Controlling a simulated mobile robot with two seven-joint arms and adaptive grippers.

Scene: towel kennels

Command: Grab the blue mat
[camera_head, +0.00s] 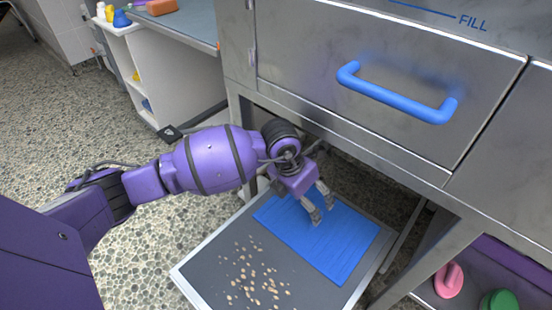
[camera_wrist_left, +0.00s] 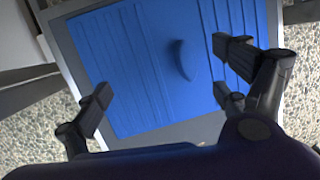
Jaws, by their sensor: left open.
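The blue mat (camera_head: 338,245) lies flat on the back part of a grey tray (camera_head: 190,271) with a pale rim, low under the steel cabinet. My left gripper (camera_head: 322,210) is above the mat with its fingers apart and pointing down at it. In the left wrist view the blue mat (camera_wrist_left: 150,60) fills the space ahead of the open fingers (camera_wrist_left: 165,103), with ridged bands and a dark curved mark near its middle. Nothing is between the fingers, and they look apart from the mat. My right gripper is not in view.
Several tan crumbs (camera_head: 262,285) lie on the tray's front part. A steel drawer with a blue handle (camera_head: 398,93) overhangs the tray. A pink item (camera_head: 449,280) and a green item (camera_head: 500,301) sit in a compartment at the lower right. Pebbled floor (camera_head: 130,255) is open at the left.

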